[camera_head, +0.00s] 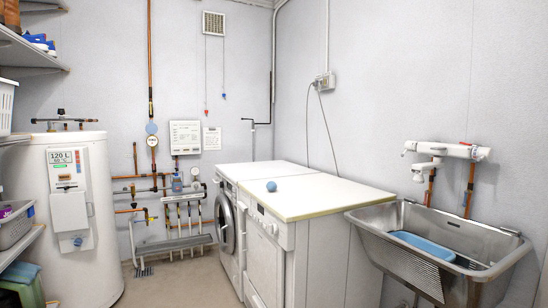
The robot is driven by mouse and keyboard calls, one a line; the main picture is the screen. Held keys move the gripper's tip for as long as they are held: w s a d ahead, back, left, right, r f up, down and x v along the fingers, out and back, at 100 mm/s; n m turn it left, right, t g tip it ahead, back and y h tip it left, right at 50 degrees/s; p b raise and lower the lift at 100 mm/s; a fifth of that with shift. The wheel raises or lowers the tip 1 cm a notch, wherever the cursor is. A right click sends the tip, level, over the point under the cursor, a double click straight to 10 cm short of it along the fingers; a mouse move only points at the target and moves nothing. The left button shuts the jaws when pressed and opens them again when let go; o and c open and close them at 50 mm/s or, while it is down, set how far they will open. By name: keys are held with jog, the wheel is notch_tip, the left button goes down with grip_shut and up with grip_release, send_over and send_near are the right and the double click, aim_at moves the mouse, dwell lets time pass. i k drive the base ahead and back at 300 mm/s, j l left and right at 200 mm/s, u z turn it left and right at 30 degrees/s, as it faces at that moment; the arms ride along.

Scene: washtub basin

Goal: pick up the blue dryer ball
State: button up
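A small blue dryer ball (271,186) sits on the white top of the nearer appliance, toward its left front edge. It is far from the camera and nothing touches it in this view. My gripper does not show in the frame.
The white worktop (318,195) around the ball is clear. A metal washtub basin (408,260) with a blue item (423,245) in it stands at the right. A water heater (75,215) and shelves (30,55) are at the left. Floor (180,285) is open between.

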aim_at(272, 186)
jog(key=i+j+z, duration=0.1)
jog(key=i+z, duration=0.15)
jog(key=i, duration=2.5)
